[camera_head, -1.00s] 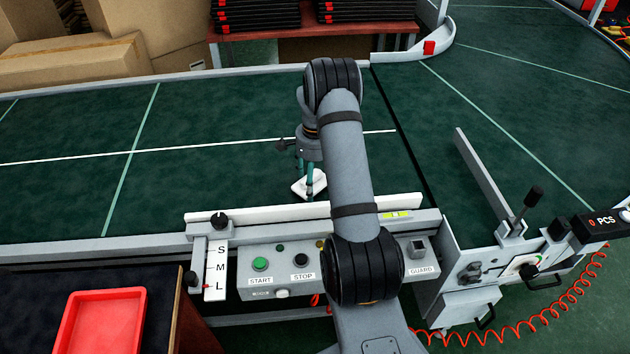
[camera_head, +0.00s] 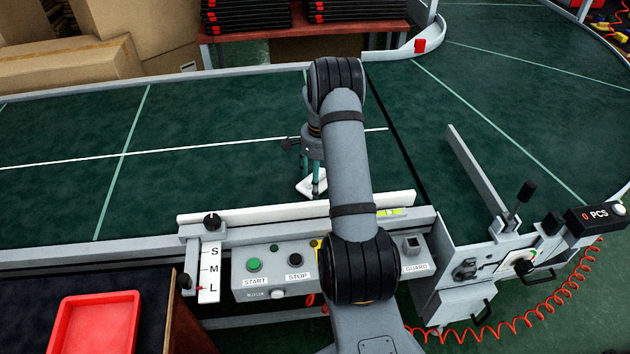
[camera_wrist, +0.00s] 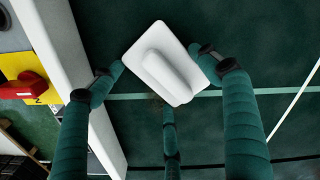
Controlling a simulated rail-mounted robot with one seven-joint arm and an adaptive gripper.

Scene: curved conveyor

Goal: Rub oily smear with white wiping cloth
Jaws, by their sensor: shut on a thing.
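The white wiping cloth (camera_wrist: 160,62) is a pale rectangular pad with a raised ridge along its middle. In the wrist view it lies among the green fingers of my gripper (camera_wrist: 157,72), which are shut on it. In the head view the cloth (camera_head: 308,188) shows at the belt's near side, under my gripper (camera_head: 314,178), partly hidden by my arm. It appears to be at the belt surface; contact cannot be told for sure. A faint brownish patch, likely the oily smear (camera_wrist: 153,99), shows at the cloth's lower edge; the rest may be covered.
The green conveyor belt (camera_head: 215,180) is clear to the left. A white side rail (camera_head: 260,213) and the START/STOP control box (camera_head: 275,272) stand close on the near side. A guide bar (camera_head: 475,170) juts over the belt at right. A red tray (camera_head: 95,325) sits front left.

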